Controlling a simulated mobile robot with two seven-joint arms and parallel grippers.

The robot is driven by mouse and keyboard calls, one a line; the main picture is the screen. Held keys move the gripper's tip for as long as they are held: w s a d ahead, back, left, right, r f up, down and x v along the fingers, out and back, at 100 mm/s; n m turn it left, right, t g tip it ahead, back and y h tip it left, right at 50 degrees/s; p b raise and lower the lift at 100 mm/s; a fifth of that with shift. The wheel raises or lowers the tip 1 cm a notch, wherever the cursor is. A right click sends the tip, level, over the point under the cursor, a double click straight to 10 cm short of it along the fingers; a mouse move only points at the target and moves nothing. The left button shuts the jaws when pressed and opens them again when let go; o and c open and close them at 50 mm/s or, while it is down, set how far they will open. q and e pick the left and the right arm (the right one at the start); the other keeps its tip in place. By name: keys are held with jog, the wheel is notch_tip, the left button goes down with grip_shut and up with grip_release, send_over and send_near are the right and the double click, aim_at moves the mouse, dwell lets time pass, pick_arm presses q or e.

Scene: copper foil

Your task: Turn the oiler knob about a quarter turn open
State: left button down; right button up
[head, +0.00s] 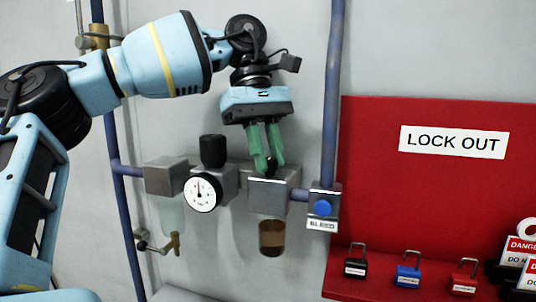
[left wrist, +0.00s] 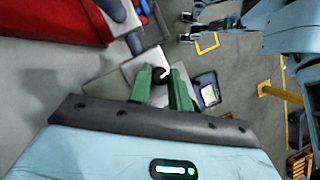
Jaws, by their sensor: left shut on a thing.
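The oiler (head: 268,196) is a grey metal block with a clear bowl of brown oil (head: 272,238) hanging below it. My left gripper (head: 268,168) comes down from above, its two green fingers at the top of this block. In the left wrist view the fingers (left wrist: 164,84) are shut on the small dark oiler knob (left wrist: 158,73), one on each side. A short white mark shows beside the knob there. In the head view the fingers mostly hide the knob. I cannot make out my right gripper in either view.
Left of the oiler are a round pressure gauge (head: 202,193) under a black knob (head: 213,151) and a filter block (head: 166,176) with a bowl. A valve with a blue button (head: 322,207) and a blue pipe (head: 334,90) stand close right. A red lockout board (head: 440,200) holds padlocks.

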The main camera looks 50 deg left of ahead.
pick_arm(q)
jog(key=shift+m, duration=0.5)
jog(key=c, duration=1.3)
grip_release()
jog(key=v, duration=0.7)
jog(key=shift+w+r, duration=0.2)
jog(key=shift+r, duration=0.2)
